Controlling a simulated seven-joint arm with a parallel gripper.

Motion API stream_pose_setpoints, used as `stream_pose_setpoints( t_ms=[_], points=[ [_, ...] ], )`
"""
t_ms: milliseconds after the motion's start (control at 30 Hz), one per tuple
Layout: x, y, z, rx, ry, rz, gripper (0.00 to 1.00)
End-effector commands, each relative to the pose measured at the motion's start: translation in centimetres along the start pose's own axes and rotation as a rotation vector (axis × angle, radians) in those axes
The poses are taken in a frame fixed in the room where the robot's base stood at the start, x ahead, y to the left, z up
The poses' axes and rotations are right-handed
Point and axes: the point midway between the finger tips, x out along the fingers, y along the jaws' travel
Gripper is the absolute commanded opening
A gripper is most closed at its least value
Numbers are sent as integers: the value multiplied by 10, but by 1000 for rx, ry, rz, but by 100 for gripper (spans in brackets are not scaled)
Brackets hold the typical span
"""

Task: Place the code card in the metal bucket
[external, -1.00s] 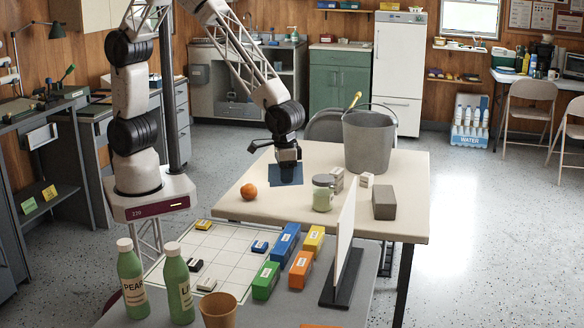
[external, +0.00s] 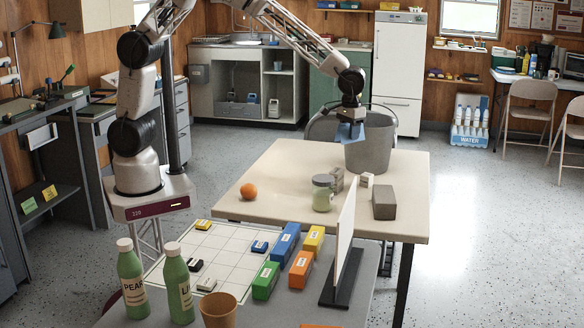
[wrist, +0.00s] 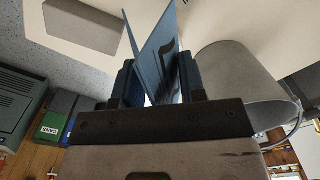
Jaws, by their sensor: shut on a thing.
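The code card (external: 350,132) is a thin blue sheet. My gripper (external: 350,117) is shut on it and holds it above the table, with the card hanging below the fingers. The metal bucket (external: 371,148) is grey and stands upright on the far side of the table, its handle raised. In the external view the card overlaps the bucket's left rim; whether it is over the opening cannot be told. In the wrist view the card (wrist: 153,45) stands tilted between the gripper's fingers (wrist: 157,85), and the bucket (wrist: 232,68) is to the right. The bucket's inside is hidden.
On the beige table (external: 285,172) are an orange ball (external: 249,191), a lidded jar (external: 323,195), small blocks (external: 366,180) and a grey block (external: 384,205). A white upright panel (external: 345,228) stands nearer.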

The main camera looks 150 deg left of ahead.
Motion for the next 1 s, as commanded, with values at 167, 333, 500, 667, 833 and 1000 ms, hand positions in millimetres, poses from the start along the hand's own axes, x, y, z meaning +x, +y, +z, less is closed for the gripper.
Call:
stream_pose_setpoints(
  t_ms=[167,333,500,667,833,1000],
  points=[
    [-14,-26,-53,-71,0,0,11],
    [-27,-52,-100,-135,0,0,11],
    [-40,-83,-146,-199,1,0,11],
    [-53,-114,-185,-256,1,0,11],
    [-63,-144,-218,-306,0,0,11],
    [-70,-162,-236,-335,-1,-1,11]
  ],
)
